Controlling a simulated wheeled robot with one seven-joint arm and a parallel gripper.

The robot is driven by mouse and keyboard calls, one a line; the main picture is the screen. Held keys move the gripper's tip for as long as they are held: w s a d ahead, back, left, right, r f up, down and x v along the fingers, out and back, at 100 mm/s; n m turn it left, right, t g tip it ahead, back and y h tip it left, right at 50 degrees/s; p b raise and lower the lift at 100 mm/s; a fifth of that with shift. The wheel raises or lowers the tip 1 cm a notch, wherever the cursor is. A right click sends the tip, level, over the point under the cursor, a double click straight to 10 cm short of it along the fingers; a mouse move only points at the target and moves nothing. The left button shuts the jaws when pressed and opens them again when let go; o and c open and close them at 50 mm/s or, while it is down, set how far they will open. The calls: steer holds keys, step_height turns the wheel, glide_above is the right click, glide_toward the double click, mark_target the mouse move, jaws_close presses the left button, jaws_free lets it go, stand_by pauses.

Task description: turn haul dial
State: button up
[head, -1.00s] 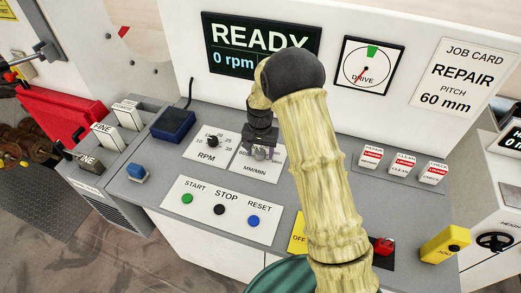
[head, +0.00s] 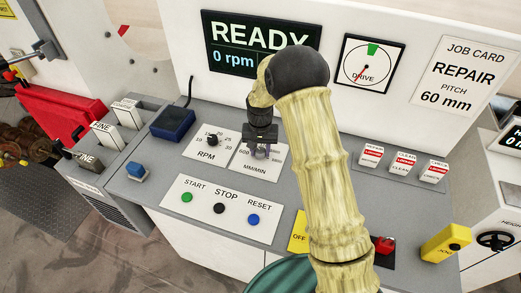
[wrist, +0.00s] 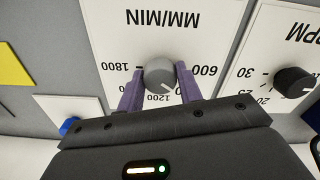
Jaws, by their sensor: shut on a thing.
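The haul dial (wrist: 160,75) is a round grey knob on the white MM/MIN plate (wrist: 115,25). Its pale pointer mark faces the lower right in the wrist view, between the 1200 and 600 labels. My gripper (wrist: 160,79) has its two purple fingers on either side of the knob, shut on it. In the head view my gripper (head: 261,152) points down at the MM/MIN plate (head: 267,167), and it hides the knob there.
The RPM dial (head: 212,140) is close on the left. START (head: 187,197), STOP (head: 219,208) and RESET (head: 253,219) buttons sit in front. The display (head: 262,45) reads READY, 0 rpm. The job card (head: 463,75) reads REPAIR, pitch 60 mm.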

mark_target(260, 151)
steer(key=n, duration=0.4)
steer(key=shift+n+b, duration=0.3)
steer(key=shift+n, duration=1.2)
steer(key=o, duration=1)
steer(key=shift+r, duration=0.1)
step_height(260, 151, up, 17)
steer(key=b, duration=0.2)
steer(key=shift+r+b, duration=0.15)
steer(key=shift+b, duration=0.15)
